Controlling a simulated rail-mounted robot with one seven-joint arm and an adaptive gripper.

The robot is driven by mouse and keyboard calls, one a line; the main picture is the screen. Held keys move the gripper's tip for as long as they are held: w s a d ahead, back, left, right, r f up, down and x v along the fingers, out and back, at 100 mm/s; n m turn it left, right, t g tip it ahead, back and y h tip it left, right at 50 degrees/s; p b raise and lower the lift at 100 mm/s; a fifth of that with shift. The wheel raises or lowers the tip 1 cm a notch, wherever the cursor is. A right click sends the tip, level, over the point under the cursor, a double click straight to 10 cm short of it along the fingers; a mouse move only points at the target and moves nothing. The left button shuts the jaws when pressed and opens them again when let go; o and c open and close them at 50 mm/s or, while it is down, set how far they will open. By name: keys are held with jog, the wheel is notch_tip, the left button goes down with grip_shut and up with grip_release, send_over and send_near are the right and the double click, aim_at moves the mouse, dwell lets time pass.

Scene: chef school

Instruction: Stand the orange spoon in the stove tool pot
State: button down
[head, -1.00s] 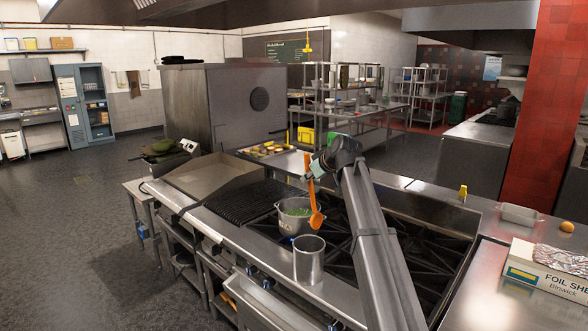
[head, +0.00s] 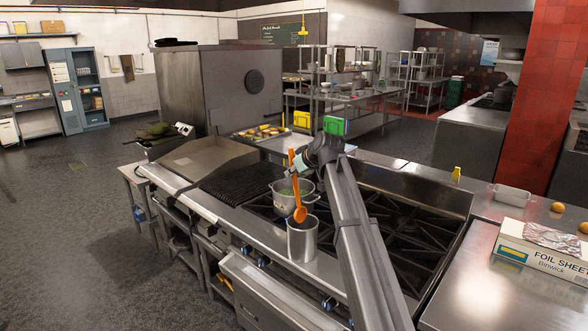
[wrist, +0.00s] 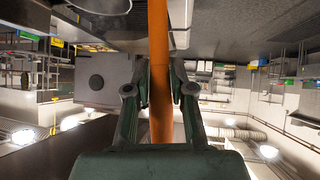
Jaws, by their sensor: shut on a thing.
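The orange spoon (head: 299,208) hangs nearly upright, bowl down, from my gripper (head: 297,168). In the wrist view my gripper (wrist: 160,92) has its fingers closed on either side of the orange handle (wrist: 159,45). A tall open metal cylinder, the tool pot (head: 302,243), stands on the stove's front edge. In the head view the spoon's bowl shows just above the pot's rim. I cannot tell whether it is over the opening or behind it. The pot's inside is mostly hidden.
A saucepan (head: 283,201) with green contents sits on the burners right behind the tool pot. Bare burner grates (head: 400,235) lie to the right. A foil box (head: 545,250), a small tray (head: 511,195) and round orange items (head: 557,207) are on the right counter.

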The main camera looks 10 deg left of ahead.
aim_at(298, 201)
jog(key=shift+w+d+f+b, duration=0.15)
jog(key=shift+f+b, duration=0.8)
jog(key=shift+f, duration=1.05)
jog(key=shift+w+d+f+b, duration=0.1)
jog(key=shift+d+f+b, duration=0.15)
jog(key=shift+f+b, duration=1.25)
jog(key=shift+w+d+f+b, duration=0.15)
jog(key=shift+f+b, duration=0.3)
jog(key=shift+f, duration=2)
jog(key=shift+s, duration=0.1)
jog(key=c, duration=0.9)
grip_release()
jog(key=shift+d, duration=0.1)
